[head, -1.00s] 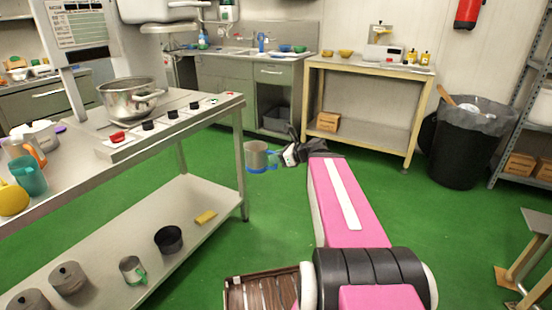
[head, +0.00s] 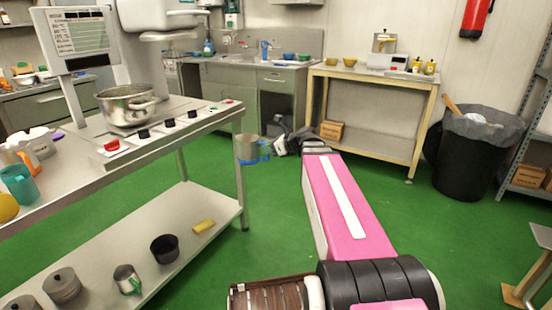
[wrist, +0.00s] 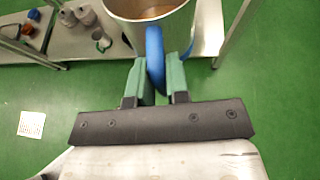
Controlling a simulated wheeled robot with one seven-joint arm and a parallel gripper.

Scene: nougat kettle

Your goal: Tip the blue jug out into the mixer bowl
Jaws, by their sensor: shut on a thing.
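The blue jug (head: 249,150) is a grey metal jug with a blue handle and blue base rim. My gripper (head: 274,147) is shut on its handle and holds it about upright, off the floor, by the near right corner of the steel bench. In the wrist view my green fingertips (wrist: 159,70) pinch the blue handle (wrist: 155,45); the jug's body (wrist: 178,30) is beyond, with brownish contents inside. The steel bowl (head: 126,106), apparently the mixer bowl, stands on the bench at left, apart from the jug. Its inside is mostly hidden.
The bench (head: 190,139) has a control panel with knobs, and a lower shelf (head: 190,248) with several pots and a yellow sponge. A black bin (head: 468,155) stands at right. The green floor between is clear.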

